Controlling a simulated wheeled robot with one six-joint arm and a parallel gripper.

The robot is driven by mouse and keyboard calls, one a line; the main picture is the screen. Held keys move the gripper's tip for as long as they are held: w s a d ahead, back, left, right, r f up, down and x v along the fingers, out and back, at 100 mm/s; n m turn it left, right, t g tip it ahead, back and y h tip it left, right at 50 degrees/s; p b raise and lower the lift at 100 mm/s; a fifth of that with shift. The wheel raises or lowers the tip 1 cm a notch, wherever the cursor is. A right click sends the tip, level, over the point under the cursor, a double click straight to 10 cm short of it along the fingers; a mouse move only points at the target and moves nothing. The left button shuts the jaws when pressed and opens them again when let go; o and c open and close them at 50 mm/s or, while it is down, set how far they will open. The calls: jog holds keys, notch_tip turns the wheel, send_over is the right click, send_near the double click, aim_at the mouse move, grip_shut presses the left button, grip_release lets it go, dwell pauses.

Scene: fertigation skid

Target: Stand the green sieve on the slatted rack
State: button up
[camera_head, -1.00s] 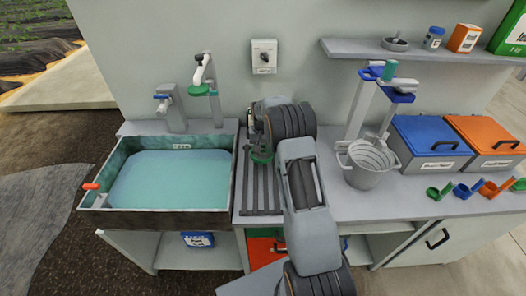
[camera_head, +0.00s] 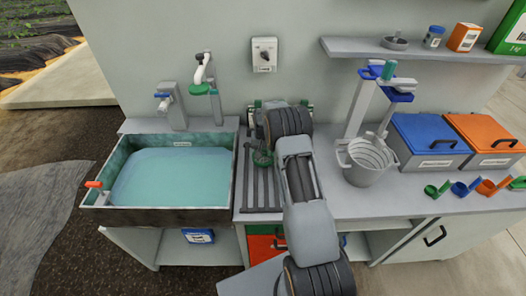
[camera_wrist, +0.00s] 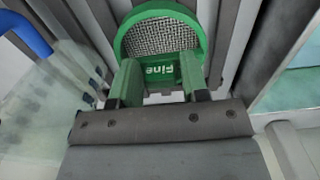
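The green sieve (camera_wrist: 160,40) has a round grey mesh and a block marked "Fine". It also shows in the head view (camera_head: 262,158), at the slatted rack (camera_head: 262,196), just right of the sink. My gripper (camera_wrist: 160,82) has one finger on each side of the marked block and appears shut on it. The mesh faces the wrist camera. Dark slats (camera_wrist: 230,45) run on both sides of the sieve in the wrist view. The sieve's lower edge is hidden, so I cannot tell whether it touches the rack. My wrist hides the right part of the rack.
A water-filled sink (camera_head: 170,178) borders the rack on the left. A grey bucket (camera_head: 370,163) stands to the right, beside a stand with blue and green parts (camera_head: 385,80). Blue-lidded (camera_head: 430,145) and orange-lidded (camera_head: 487,140) boxes stand farther right.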

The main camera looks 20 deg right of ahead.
aim_at(263, 150)
jog(key=shift+o, duration=1.3)
jog(key=shift+r, duration=0.1)
notch_tip(263, 150, up, 12)
jog(key=b, duration=0.2)
jog(key=s+a+r+n+t, duration=0.1)
jog(key=s+a+r, duration=0.3)
jog(key=s+r, duration=0.3)
jog(key=s+a+r+n+t, duration=0.1)
jog(key=s+a, duration=0.3)
jog(key=s, duration=0.7)
jog(key=s+a+r+n+t, duration=0.2)
jog(key=s+a+r, duration=0.1)
jog(key=s, duration=0.9)
jog(key=shift+a+r+n, duration=0.3)
jog(key=shift+a, duration=0.55)
